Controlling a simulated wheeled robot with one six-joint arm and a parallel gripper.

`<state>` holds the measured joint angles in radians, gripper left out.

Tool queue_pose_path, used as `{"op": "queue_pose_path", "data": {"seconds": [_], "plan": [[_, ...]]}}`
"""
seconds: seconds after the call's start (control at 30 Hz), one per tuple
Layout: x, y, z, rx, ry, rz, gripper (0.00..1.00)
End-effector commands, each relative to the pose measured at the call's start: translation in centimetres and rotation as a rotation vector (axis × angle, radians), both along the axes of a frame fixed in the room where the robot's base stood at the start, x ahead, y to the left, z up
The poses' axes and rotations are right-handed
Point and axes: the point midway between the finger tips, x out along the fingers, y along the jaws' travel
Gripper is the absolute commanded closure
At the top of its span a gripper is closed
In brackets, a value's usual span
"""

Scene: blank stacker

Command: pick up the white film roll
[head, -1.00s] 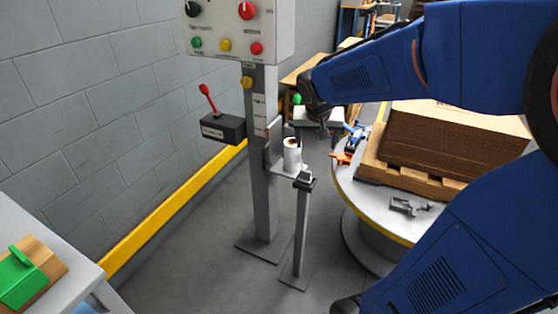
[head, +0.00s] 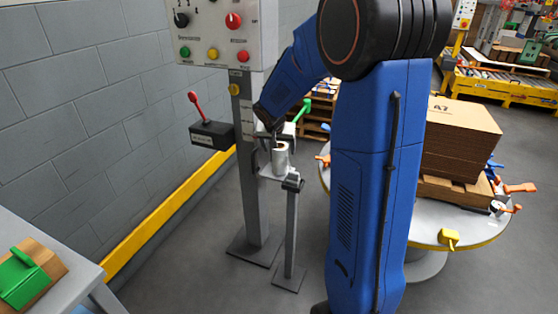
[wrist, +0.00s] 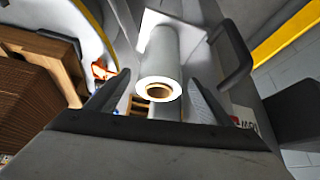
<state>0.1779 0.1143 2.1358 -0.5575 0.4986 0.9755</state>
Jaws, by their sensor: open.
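The white film roll (head: 280,158) stands upright on a small shelf (head: 268,172) on the grey post, in the head view. In the wrist view the roll (wrist: 160,68) shows its brown core end and lies between the two fingers of my gripper (wrist: 155,98). The fingers are open, with a gap on each side of the roll. In the head view my gripper is at the roll's upper left and mostly hidden by my arm.
A control panel (head: 222,35) tops the grey post (head: 255,190), and a black lever box (head: 212,134) sits at its left. A thin stand (head: 291,235) rises beside the shelf. A round table (head: 432,222) bears stacked cardboard (head: 460,140) at right.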

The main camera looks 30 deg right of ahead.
Motion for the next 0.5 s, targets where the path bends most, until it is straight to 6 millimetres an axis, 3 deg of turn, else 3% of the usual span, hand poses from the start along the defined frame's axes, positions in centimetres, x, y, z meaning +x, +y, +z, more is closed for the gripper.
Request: {"op": "queue_pose_path", "data": {"seconds": [0.33,0.5], "plan": [[0.9,-0.8,-2.3,0.0,0.002,0.0,0.26],[1.5,-1.4,-4.5,0.0,0.004,0.0,0.26]]}}
